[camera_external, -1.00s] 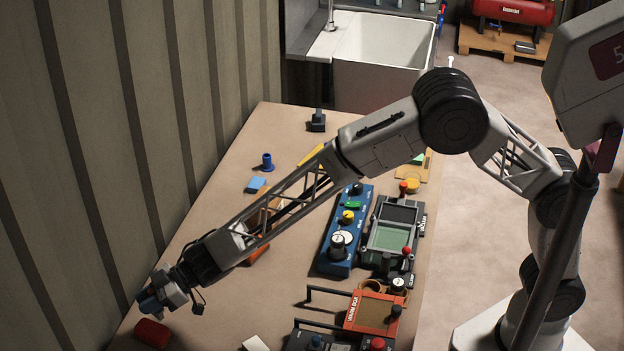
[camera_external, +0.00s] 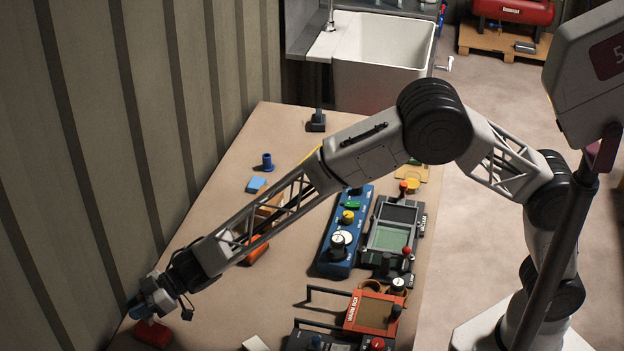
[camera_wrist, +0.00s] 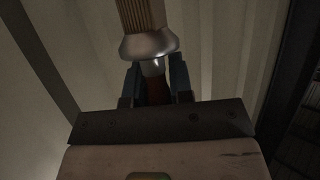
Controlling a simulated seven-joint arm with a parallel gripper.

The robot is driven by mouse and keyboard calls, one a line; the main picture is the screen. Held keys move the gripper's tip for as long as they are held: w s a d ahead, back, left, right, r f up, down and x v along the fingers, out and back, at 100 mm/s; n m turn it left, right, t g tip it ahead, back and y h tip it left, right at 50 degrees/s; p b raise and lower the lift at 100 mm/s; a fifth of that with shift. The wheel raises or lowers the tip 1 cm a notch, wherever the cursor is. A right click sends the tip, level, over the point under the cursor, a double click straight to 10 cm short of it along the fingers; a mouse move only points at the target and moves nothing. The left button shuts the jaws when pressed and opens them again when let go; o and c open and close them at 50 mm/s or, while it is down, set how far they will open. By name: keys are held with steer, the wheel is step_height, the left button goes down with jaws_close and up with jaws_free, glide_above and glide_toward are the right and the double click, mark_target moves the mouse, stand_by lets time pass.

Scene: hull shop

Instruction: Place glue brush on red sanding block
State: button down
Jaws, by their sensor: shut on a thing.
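The glue brush shows in the wrist view, with tan bristles (camera_wrist: 142,14) and a silver ferrule (camera_wrist: 150,44). My gripper (camera_wrist: 157,80) is shut on it just below the ferrule, with a blue finger on each side. The bristles point away from the wrist; the lower handle is mostly hidden. In the external view my gripper (camera_external: 141,308) is at the lower left, next to and above the red sanding block (camera_external: 153,335). Its gap to the block cannot be judged, and the brush cannot be made out there. The block lies on the bench and does not show in the wrist view.
A ribbed wall (camera_external: 90,180) runs close along the bench's left side. A blue control box (camera_external: 340,250), a grey panel (camera_external: 391,238) and an orange-framed box (camera_external: 373,312) stand to the right. A pale block (camera_external: 254,343) lies near the front. Bench between it and the red block is clear.

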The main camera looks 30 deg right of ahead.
steer(key=shift+f, duration=0.8)
steer(key=shift+f, duration=0.2)
steer(key=c, duration=1)
jaws_free()
steer(key=shift+r, duration=0.1)
steer(key=shift+r, duration=0.1)
steer(key=shift+v, duration=6)
steer(key=shift+w+d, duration=0.1)
